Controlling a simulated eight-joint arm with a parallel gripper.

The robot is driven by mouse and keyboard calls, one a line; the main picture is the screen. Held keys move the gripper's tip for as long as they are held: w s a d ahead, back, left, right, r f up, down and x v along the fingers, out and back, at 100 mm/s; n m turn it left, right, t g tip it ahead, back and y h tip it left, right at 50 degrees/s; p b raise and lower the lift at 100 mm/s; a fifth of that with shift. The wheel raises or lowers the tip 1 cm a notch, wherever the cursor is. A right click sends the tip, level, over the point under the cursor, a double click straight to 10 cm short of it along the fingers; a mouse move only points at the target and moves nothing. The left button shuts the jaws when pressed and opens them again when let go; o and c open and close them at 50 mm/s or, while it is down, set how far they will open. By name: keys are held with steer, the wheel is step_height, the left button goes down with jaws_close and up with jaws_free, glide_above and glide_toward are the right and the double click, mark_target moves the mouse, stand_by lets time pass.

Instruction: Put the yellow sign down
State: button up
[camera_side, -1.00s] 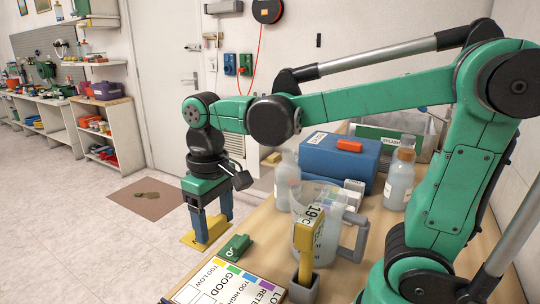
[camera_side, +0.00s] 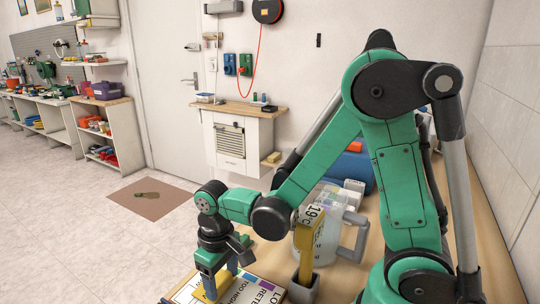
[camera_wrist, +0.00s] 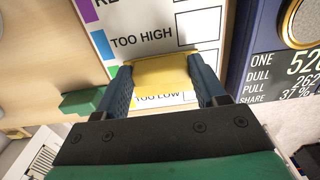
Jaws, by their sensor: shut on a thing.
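My gripper (camera_side: 216,284) is shut on the yellow sign (camera_side: 207,292), at the lower left of the side view. In the wrist view the yellow sign (camera_wrist: 160,71) lies between the two blue fingers (camera_wrist: 163,85). It is over the white chart (camera_side: 258,288), which also shows in the wrist view (camera_wrist: 140,15). The sign covers the part between the "TOO HIGH" and "TOO LOW" lines. I cannot tell whether the sign touches the chart.
A green block (camera_wrist: 82,101) lies left of the fingers in the wrist view. A dark blue printed panel (camera_wrist: 280,70) is at the right there.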

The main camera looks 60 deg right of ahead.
mark_target(223, 280)
steer(key=shift+f, duration=0.1)
steer(key=o, duration=1.3)
steer(key=shift+f, duration=0.1)
step_height(223, 280, up, 12)
steer(key=s+d+t, duration=0.1)
steer(key=d+t, duration=0.1)
steer(key=t, duration=0.5)
steer(key=shift+s+d+f, duration=0.15)
steer(key=shift+s+d, duration=0.1)
steer(key=shift+s, duration=0.05)
